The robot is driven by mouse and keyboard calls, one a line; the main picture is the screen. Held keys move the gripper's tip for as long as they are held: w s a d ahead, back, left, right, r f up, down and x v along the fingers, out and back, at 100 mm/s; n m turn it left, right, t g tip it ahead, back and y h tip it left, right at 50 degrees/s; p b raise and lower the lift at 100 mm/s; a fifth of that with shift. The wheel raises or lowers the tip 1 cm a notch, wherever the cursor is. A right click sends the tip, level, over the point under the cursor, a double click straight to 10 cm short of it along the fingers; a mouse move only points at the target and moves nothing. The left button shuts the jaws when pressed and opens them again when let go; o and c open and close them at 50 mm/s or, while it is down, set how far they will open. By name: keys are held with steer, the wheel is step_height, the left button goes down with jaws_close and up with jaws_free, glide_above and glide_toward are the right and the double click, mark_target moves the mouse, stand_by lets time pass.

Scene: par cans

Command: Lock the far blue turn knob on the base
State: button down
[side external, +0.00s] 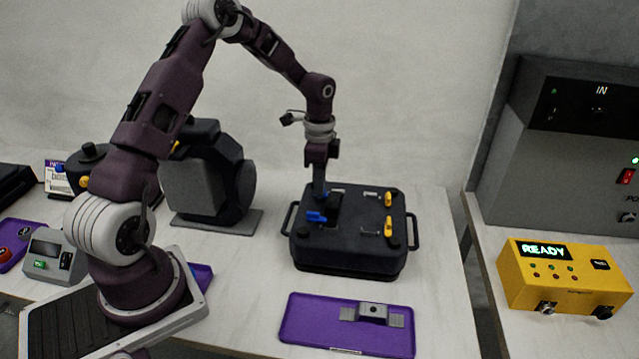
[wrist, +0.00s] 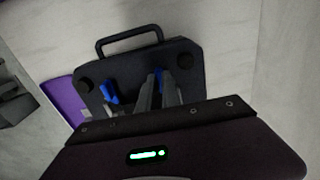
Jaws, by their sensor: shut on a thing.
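The base (side external: 345,255) is a dark box with side handles on the white table. The far blue turn knob (side external: 327,195) is at its back left corner area, mostly hidden by my fingers. My gripper (side external: 320,192) points down and is shut on this knob. In the wrist view, my fingers (wrist: 158,90) close around the far knob (wrist: 158,74), with a bit of blue showing at their tips. The near blue knob (side external: 316,217) stands apart from my fingers and also shows in the wrist view (wrist: 111,93). Its exact angle and that of the far knob are hard to read.
A purple tray (side external: 300,322) with a grey part lies in front. A dark round-fronted lamp housing (side external: 205,185) stands to the left. A yellow box reading READY (side external: 530,285) is at the right.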

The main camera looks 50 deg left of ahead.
steer(key=c, duration=1.8)
jaws_free()
step_height(320, 180, up, 7)
steer(key=shift+r, duration=0.1)
steer(key=s+d+r+n+t+y, duration=0.1)
steer(key=s+d+r+n, duration=0.1)
steer(key=s+d+r, duration=0.4)
steer(key=s+d+r+n+t+y, duration=0.15)
steer(key=s+d+r, duration=0.25)
steer(key=r, duration=0.4)
steer(key=s+d+n+t, duration=0.1)
steer(key=s+d+n, duration=0.1)
steer(key=s, duration=0.3)
steer(key=s+d+r+n+t+h, duration=0.1)
steer(key=s+d, duration=0.2)
steer(key=s, duration=0.3)
steer(key=s+d+n+t+h, duration=0.1)
steer(key=s+d+n, duration=0.1)
steer(key=s, duration=0.4)
steer(key=shift+s+d+r+n+h, duration=0.15)
steer(key=shift+s+r+n+h, duration=0.1)
steer(key=shift+n, duration=0.1)
